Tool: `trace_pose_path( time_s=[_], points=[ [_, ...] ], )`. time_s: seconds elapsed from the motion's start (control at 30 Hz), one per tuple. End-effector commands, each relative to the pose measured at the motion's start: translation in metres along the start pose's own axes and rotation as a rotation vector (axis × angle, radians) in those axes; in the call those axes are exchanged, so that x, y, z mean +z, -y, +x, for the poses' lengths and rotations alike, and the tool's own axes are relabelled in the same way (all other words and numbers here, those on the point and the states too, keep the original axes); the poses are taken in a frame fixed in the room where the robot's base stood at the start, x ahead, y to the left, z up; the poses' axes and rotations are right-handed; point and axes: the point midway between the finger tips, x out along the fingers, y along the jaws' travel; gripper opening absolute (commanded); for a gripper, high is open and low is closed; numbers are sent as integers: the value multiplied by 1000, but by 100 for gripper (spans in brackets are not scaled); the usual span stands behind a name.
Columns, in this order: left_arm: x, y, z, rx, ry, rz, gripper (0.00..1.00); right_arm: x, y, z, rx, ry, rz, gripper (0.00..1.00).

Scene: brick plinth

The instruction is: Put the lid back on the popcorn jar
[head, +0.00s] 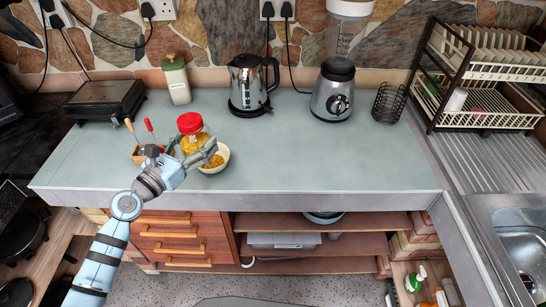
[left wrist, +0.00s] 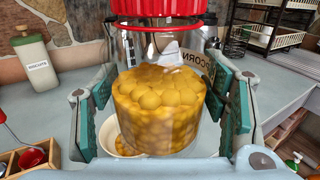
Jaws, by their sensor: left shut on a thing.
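The popcorn jar is clear, with yellow popcorn in its lower part; it shows in the head view (head: 191,145) and large in the left wrist view (left wrist: 158,105). The red ribbed lid (head: 190,123) is at the jar's top; in the left wrist view the lid (left wrist: 160,8) is cut off by the upper edge. I cannot tell whether it is fully seated. My left gripper (head: 200,154) is shut on the jar, with green pads (left wrist: 165,105) on both sides of its body. The jar looks upright. My right gripper is not in view.
A white bowl of popcorn (head: 217,160) stands close beside the jar. A wooden box with handled tools (head: 138,156) is to the left. A biscuit canister (head: 176,80), kettle (head: 249,85) and blender (head: 333,95) stand behind. The counter's right half (head: 340,155) is clear.

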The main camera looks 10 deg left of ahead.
Motion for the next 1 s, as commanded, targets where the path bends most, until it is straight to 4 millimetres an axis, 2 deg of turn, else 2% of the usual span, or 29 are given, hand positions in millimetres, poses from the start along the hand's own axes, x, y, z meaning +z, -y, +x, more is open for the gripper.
trace_pose_path(
  time_s=[0.03,0.1,0.23,0.4,0.5,0.6,0.7,1.0],
  points=[
    [6,-3,19,38,9,-7,0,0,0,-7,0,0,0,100],
    [5,-4,46,85,8,-7,0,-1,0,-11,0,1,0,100],
    [10,9,96,133,7,-4,0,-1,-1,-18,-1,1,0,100],
    [26,49,155,139,5,2,0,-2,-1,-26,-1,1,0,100],
    [39,75,181,126,4,4,0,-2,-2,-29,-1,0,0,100],
    [48,95,198,113,3,6,0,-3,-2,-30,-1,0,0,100],
    [53,106,205,105,2,6,0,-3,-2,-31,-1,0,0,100],
    [52,107,206,104,1,7,0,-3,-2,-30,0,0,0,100]
  ],
)
